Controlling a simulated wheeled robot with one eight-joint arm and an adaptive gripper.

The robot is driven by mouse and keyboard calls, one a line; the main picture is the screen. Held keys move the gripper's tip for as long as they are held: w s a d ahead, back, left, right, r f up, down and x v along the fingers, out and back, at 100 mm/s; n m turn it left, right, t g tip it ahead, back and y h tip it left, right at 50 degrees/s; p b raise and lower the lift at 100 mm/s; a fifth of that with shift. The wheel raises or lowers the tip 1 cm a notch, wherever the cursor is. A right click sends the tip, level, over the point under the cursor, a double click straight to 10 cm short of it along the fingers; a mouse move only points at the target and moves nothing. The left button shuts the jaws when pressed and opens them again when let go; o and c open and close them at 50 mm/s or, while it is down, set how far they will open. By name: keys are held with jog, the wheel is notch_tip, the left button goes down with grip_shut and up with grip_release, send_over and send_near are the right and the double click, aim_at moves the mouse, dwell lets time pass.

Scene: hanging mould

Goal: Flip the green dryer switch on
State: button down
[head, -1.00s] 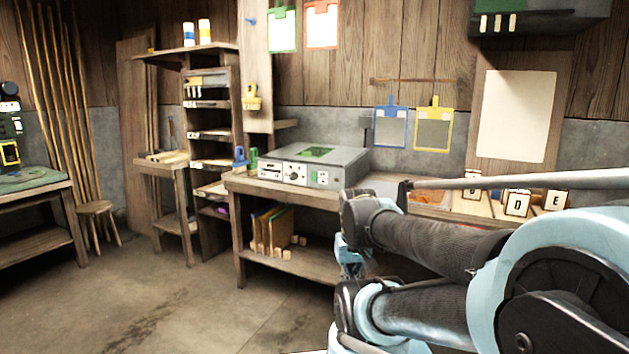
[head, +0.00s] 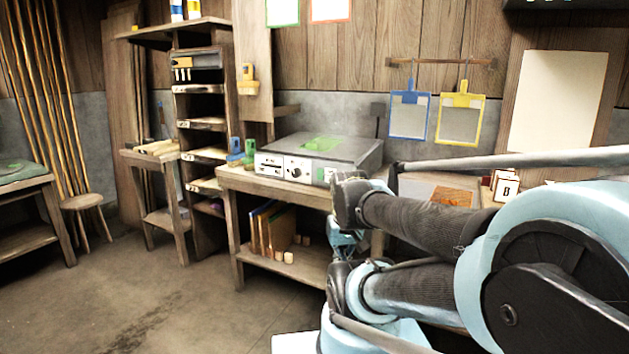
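The dryer is a grey box (head: 350,152) with a green patch on its top, standing on the wooden bench. Its front panel has dark slots, a round knob (head: 296,173) and, at the right end, a small green and white plate (head: 325,176) that looks like the green switch. My arm's dark joint is just right of this plate in the picture and covers the panel's right end. The switch's position is too small to tell. My gripper seems to be the light blue part (head: 346,243) hanging between my arm links, below the bench top. Its fingers are not clear.
The wooden bench (head: 270,186) has a lower shelf with upright boards and small blocks. Blue (head: 410,116) and yellow (head: 461,113) framed screens hang behind it. A shelf tower stands left. A stool (head: 83,203) is further left. The floor in front is clear.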

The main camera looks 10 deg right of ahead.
aim_at(320, 174)
jog(key=w+r+n+t+h, duration=0.1)
jog(key=w+r+n, duration=0.5)
jog(key=w+n, duration=0.15)
jog(key=w+r+n+t+h, duration=0.1)
jog(key=w+r+n+h, duration=0.1)
jog(key=w+r+n, duration=0.6)
jog(key=w+a+r+n+t, duration=0.1)
jog(key=w+a+r+n, duration=0.1)
jog(key=w+n, duration=0.4)
jog(key=w+a+r+n+t+h, duration=0.1)
jog(key=w+a+n, duration=0.3)
jog(key=w, duration=0.9)
jog(key=r+n, duration=0.1)
jog(key=n, duration=0.2)
jog(key=shift+a, duration=0.15)
jog(key=shift+w+f, duration=0.1)
jog(key=shift+f, duration=0.05)
jog(key=shift+w+d+r+x, duration=0.3)
jog(key=shift+x, duration=1.8)
jog(key=shift+w+d+r+x, duration=0.25)
jog(key=shift+d+r+x, duration=0.1)
jog(key=shift+x, duration=1.75)
jog(key=shift+w+d+r+x, duration=0.25)
jog(key=shift+w+d+x, duration=0.05)
jog(key=shift+x, duration=1.75)
